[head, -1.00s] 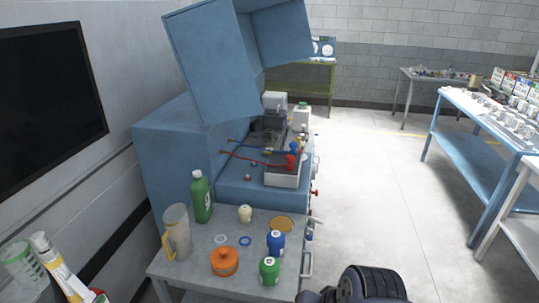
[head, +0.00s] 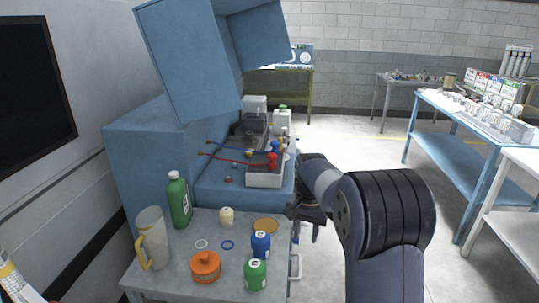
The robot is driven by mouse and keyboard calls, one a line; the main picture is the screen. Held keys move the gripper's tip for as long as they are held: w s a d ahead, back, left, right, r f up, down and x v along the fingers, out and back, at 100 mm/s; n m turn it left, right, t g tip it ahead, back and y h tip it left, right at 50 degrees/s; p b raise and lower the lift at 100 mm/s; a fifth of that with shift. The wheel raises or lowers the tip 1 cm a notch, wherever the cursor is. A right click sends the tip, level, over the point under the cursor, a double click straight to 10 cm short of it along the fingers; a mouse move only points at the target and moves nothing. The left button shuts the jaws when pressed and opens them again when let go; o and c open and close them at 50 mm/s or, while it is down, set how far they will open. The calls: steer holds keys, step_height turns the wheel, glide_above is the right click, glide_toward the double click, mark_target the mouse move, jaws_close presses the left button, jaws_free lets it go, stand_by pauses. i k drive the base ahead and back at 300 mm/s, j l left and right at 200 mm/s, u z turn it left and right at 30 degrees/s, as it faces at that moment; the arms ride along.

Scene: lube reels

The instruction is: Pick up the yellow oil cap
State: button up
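A flat, round amber-yellow cap (head: 265,225) lies on the grey table (head: 185,270) at its far right part. It is the only flat yellow disc I see there. My gripper (head: 303,214) is dark and hangs at the table's right edge, to the right of the cap and a little higher in the picture. It is apart from the cap. Its fingers are small and partly merged with the arm, so I cannot tell how far apart they are. I see nothing held in it.
An orange container (head: 205,267), a jug (head: 152,238) and a tall green bottle (head: 179,200) are further left. A blue machine (head: 150,150) stands behind.

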mark_target(248, 154)
steer(key=i+l+z, duration=0.15)
steer(key=l, duration=0.2)
steer(key=l+z, duration=0.15)
steer(key=l, duration=0.2)
steer(key=i+l+z, duration=0.15)
steer(key=l, duration=0.15)
steer(key=i+l, duration=0.25)
steer(key=i, duration=0.25)
steer(key=i+l, duration=0.3)
steer(key=i, duration=0.2)
steer(key=i+l, duration=0.25)
steer(key=i, duration=0.25)
steer(key=i+u, duration=0.8)
steer(key=i+l+u, duration=0.1)
steer(key=u, duration=0.3)
steer(key=i+l+u, duration=0.5)
steer(key=i+u, duration=0.25)
steer(key=i+l+u, duration=0.15)
steer(key=u, duration=0.25)
steer(key=i+l+u, duration=0.35)
steer(key=k+j, duration=0.05)
